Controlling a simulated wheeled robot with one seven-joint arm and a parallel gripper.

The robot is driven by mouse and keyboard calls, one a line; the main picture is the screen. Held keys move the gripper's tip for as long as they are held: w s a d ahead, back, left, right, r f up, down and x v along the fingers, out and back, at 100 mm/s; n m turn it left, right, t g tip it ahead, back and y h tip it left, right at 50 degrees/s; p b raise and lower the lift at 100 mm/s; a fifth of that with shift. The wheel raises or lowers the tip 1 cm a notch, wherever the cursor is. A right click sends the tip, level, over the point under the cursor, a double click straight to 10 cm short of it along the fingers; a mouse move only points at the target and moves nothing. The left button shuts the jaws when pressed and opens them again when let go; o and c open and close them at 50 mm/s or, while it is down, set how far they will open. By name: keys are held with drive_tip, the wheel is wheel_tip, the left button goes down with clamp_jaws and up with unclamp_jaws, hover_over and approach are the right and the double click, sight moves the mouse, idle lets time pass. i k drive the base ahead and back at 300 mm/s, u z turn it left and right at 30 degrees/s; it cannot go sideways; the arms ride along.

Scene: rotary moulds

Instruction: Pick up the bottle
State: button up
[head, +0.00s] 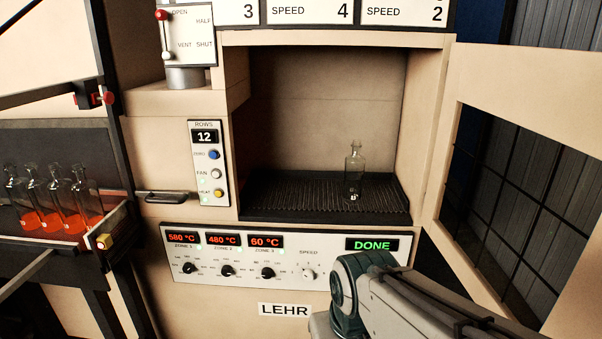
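A clear glass bottle (354,172) stands upright on the dark ribbed conveyor bed (290,197) inside the open chamber of the lehr. It stands right of the chamber's middle, with free space around it. Part of my arm shows at the bottom right, below and in front of the chamber. My gripper is not in view. The lehr's display (371,245) reads DONE.
The lehr door (443,165) is swung open to the right, with a dark window. A control panel (280,258) runs below the opening. At left, several bottles with glowing orange bases (58,217) stand on a rack near a handle (165,197).

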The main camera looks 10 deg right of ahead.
sight(355, 164)
drive_tip(key=z, duration=0.15)
drive_tip(key=i, duration=0.95)
drive_tip(key=z, duration=0.55)
